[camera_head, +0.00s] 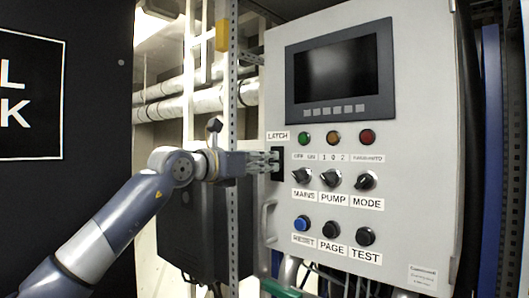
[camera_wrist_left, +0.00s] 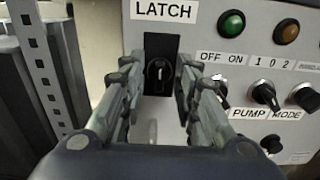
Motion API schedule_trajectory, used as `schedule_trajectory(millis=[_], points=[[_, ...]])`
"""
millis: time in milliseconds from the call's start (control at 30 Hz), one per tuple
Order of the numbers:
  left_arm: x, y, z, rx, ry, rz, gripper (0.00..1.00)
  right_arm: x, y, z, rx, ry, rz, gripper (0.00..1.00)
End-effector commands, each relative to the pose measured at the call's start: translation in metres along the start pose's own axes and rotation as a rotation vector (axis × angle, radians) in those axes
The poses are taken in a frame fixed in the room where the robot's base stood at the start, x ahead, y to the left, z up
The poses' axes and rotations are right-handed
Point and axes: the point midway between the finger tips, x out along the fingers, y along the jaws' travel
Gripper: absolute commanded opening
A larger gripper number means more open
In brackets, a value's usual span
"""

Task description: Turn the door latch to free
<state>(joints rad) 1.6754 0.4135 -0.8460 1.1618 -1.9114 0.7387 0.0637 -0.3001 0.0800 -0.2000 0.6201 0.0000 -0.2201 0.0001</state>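The door latch (camera_wrist_left: 158,74) is a round black knob with a pale upright mark, set in a black plate below the LATCH label (camera_wrist_left: 164,10). In the head view the latch plate (camera_head: 278,163) is at the left edge of the grey control cabinet (camera_head: 415,150), partly hidden by my gripper. My left gripper (camera_head: 272,162) points at the latch from the left. In the wrist view my left gripper (camera_wrist_left: 160,88) is open, one finger on each side of the latch. I cannot tell whether the fingers touch the plate. My right gripper is not in view.
To the right of the latch are lamps (camera_head: 334,138), rotary switches (camera_head: 330,178) and push buttons (camera_head: 330,228), with a dark screen (camera_head: 339,73) above. A door handle (camera_head: 269,222) is below the latch. A perforated metal post (camera_head: 233,100) stands left of the cabinet.

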Motion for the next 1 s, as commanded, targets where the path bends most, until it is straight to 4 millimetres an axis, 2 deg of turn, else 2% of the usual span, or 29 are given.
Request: schedule_trajectory(millis=[133,433,467,567,600,1000], points=[[0.0085,-0.0001,0.0001,0.000,0.000,0.000,0.29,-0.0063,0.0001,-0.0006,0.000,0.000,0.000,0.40],[0.0099,-0.0001,-0.0014,0.000,0.000,0.000,0.29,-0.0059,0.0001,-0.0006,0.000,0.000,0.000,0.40],[0.0098,-0.0001,-0.0014,0.000,0.000,0.000,0.25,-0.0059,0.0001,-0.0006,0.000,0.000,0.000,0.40],[0.0097,-0.0001,-0.0013,0.000,0.000,0.000,0.02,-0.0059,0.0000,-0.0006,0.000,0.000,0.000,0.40],[0.0097,-0.0001,-0.0012,0.000,0.000,0.000,0.00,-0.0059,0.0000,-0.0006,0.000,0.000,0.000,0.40],[0.0094,-0.0002,-0.0010,0.030,0.000,0.000,0.00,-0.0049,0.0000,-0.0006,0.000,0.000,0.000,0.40]])
